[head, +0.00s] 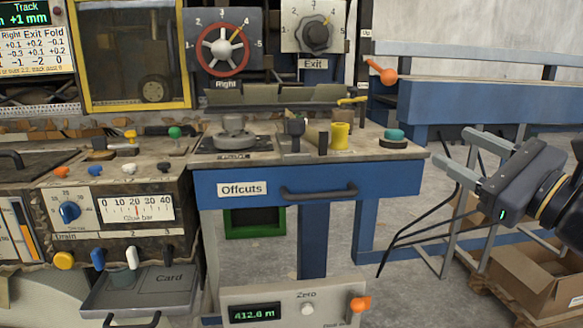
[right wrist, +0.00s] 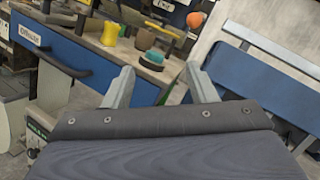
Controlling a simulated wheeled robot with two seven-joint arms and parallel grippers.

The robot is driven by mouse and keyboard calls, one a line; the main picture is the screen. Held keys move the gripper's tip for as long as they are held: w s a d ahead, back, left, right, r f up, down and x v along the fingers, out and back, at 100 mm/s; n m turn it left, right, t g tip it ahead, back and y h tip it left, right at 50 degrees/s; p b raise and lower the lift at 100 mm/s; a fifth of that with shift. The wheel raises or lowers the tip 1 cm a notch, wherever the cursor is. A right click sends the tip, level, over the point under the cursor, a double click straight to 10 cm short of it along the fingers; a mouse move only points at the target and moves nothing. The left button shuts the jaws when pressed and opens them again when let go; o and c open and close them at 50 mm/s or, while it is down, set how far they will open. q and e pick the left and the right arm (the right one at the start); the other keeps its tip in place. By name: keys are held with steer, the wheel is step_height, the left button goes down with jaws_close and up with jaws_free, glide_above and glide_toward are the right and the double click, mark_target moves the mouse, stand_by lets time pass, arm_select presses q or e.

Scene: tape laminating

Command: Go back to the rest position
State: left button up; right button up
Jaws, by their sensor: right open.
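My right gripper (head: 462,158) is at the right of the head view, its two grey fingers pointing left and spread apart. It is open and empty, in the air to the right of the blue Offcuts drawer (head: 375,180). In the right wrist view the two fingers of the right gripper (right wrist: 158,88) stand apart with nothing between them. My left gripper is not in view.
The bench top holds a yellow cup (head: 340,136) and a teal-topped sponge (head: 394,135). A black drawer handle (head: 318,193) juts forward. A blue rail (head: 480,105) runs behind.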

steer(key=s+a+f+n+g+h, duration=0.15)
steer(key=s+f+n+g, duration=0.4)
steer(key=f, duration=0.65)
steer(key=s+a+f+n+g+h, duration=0.1)
steer(key=s+f+n+g+h, duration=0.15)
steer(key=s+f+n, duration=0.8)
steer(key=s+a+f+n+g+h, duration=0.2)
steer(key=s+f+n+g, duration=0.3)
steer(key=f, duration=1)
step_height(320, 180, up, 24)
steer(key=w+n+t+p, duration=0.1)
steer(key=p, duration=2.3)
steer(key=shift+w+d+r, duration=0.15)
steer(key=shift+w+d, duration=0.05)
steer(key=shift+d, duration=0.1)
